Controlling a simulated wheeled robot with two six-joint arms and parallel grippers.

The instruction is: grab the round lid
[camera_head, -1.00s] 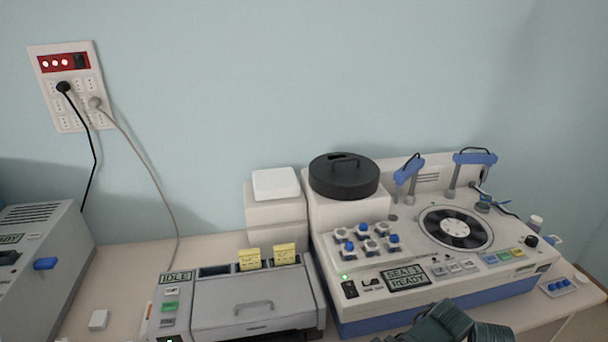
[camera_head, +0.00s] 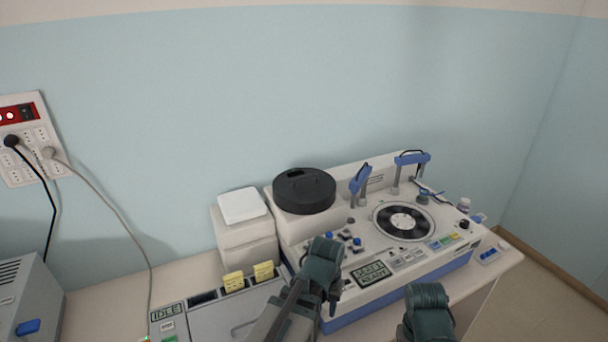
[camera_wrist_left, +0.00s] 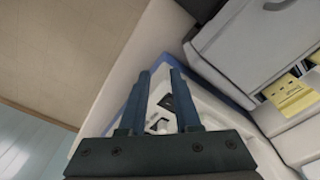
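The lid is not in the wrist view. My right arm's dark green end (camera_head: 428,308) shows at the bottom edge; its fingers cannot be made out.
A white box (camera_head: 243,205) stands just left of the lid. A grey device (camera_head: 205,322) with yellow tabs is at front left.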

